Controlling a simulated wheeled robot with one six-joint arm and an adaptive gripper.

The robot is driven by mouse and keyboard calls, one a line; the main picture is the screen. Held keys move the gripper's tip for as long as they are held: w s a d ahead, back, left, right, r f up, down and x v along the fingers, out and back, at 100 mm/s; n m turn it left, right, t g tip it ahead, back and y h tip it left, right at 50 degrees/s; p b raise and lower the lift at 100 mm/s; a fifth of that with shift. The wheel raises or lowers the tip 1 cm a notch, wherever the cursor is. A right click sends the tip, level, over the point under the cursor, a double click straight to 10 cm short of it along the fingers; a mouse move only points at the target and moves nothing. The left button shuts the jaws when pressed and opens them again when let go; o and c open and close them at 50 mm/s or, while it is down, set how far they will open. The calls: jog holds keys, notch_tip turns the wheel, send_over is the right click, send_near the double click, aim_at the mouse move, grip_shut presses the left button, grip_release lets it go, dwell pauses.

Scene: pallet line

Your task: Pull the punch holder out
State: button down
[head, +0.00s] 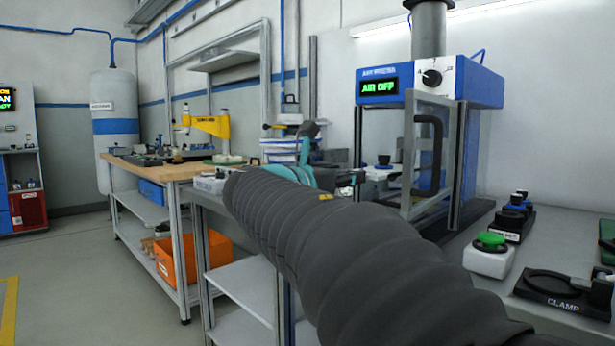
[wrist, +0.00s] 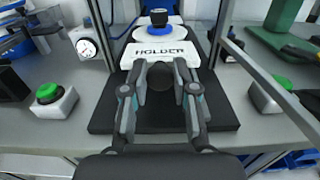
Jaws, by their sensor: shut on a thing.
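The punch holder is a white slide (wrist: 160,53) marked HOLDER, in the wrist view, at the front of the press on a dark base plate (wrist: 105,108). A dark round knob (wrist: 160,88) shows at its near side. My gripper (wrist: 160,78) is shut on this knob, one finger on each side. Behind the label a white round piece (wrist: 158,33) with a black-topped part stands on the slide. In the head view the press (head: 455,83) reads AIR OFF. My arm hides most of my gripper and the holder there.
Guard frame posts of the press stand on both sides of the slide; its grey frame (head: 432,150) shows in the head view. A green button box (head: 489,255) and a CLAMP stand (head: 560,290) are on the bench at right. A wooden workbench (head: 165,168) stands at left.

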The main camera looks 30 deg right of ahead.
jog(key=shift+a+f, duration=0.1)
jog(key=c, duration=0.9)
grip_release()
jog(key=shift+a, duration=0.1)
jog(key=shift+s, duration=0.1)
jog(key=v, duration=1.2)
